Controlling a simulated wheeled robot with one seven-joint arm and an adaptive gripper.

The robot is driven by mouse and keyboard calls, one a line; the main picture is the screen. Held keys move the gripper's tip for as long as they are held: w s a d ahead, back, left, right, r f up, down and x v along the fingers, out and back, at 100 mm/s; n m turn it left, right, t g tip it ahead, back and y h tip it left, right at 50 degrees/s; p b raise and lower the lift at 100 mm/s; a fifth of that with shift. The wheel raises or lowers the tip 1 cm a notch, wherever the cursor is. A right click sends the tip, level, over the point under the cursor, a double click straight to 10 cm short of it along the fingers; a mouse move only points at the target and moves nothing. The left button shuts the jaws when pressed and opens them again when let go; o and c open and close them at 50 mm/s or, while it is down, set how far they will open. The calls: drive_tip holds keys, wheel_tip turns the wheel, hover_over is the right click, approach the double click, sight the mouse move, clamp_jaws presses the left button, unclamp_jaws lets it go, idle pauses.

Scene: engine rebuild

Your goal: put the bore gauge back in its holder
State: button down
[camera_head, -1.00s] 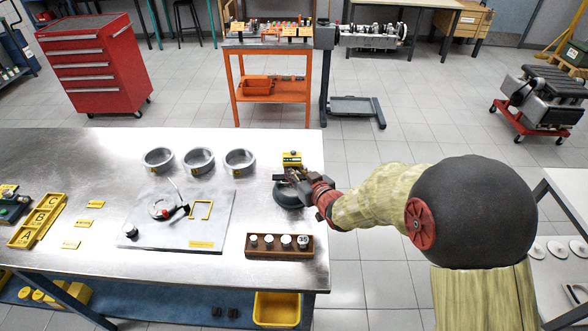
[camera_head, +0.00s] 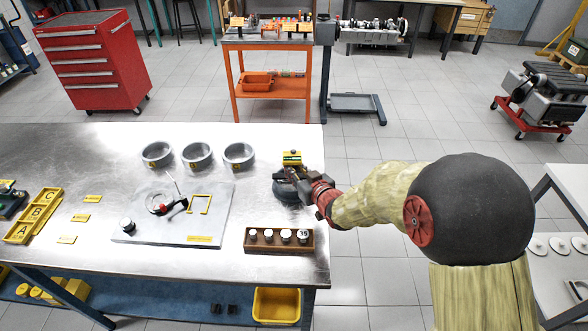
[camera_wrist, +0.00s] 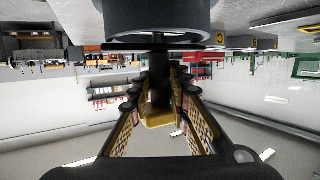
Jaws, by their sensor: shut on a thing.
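The bore gauge (camera_head: 291,158) has a yellow top that rises behind my gripper at the right end of the steel bench. My gripper (camera_head: 290,174) is shut on its dark upright stem (camera_wrist: 160,88). In the upside-down wrist view the stem stands between the two fingers (camera_wrist: 158,100), with a yellow part at its lower end in the picture. A round dark holder (camera_head: 287,193) lies directly under my gripper. It shows in the wrist view as a wide dark cylinder (camera_wrist: 160,18) beside a thin disc on the stem. I cannot tell whether the gauge is fully seated.
A wooden block with several white-topped pieces (camera_head: 279,247) stands in front of the holder. Three metal rings (camera_head: 239,164) and a grey plate (camera_head: 150,233) are to the left. The bench's right edge (camera_head: 327,235) is close to the holder.

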drive_tip(key=shift+f, duration=0.1)
drive_tip(key=c, duration=1.7)
unclamp_jaws()
drive_tip(key=shift+o, duration=0.6)
drive_tip(key=shift+f, duration=0.15)
drive_tip(key=shift+s, duration=0.1)
drive_tip(key=v, duration=1.2)
